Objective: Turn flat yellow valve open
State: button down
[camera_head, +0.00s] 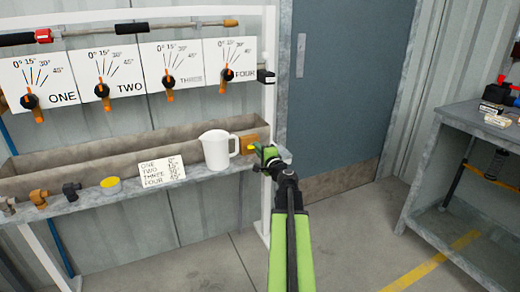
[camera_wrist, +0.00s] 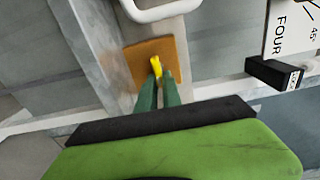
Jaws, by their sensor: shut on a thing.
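The flat yellow valve handle (camera_wrist: 156,66) stands out from a brown-orange square block (camera_wrist: 178,48) in the wrist view. In the head view the block (camera_head: 249,140) sits at the right end of the grey shelf, and a bit of the yellow handle (camera_head: 251,149) shows beside my gripper. My gripper (camera_wrist: 158,82) has its two green fingers shut on the yellow handle. In the head view my gripper (camera_head: 262,152) reaches the block from the right. The fingers hide the handle's lower part.
A white pitcher (camera_head: 216,150) stands just left of the block. Four dial panels hang above. A black box (camera_head: 265,76) juts from the post. A workbench (camera_head: 470,115) stands right.

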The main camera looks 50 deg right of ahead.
jog(key=shift+s+d, duration=0.15)
jog(key=shift+d, duration=0.05)
jog(key=c, duration=1.6)
grip_release()
jog(key=shift+o, duration=0.4)
jog(key=shift+a, duration=0.1)
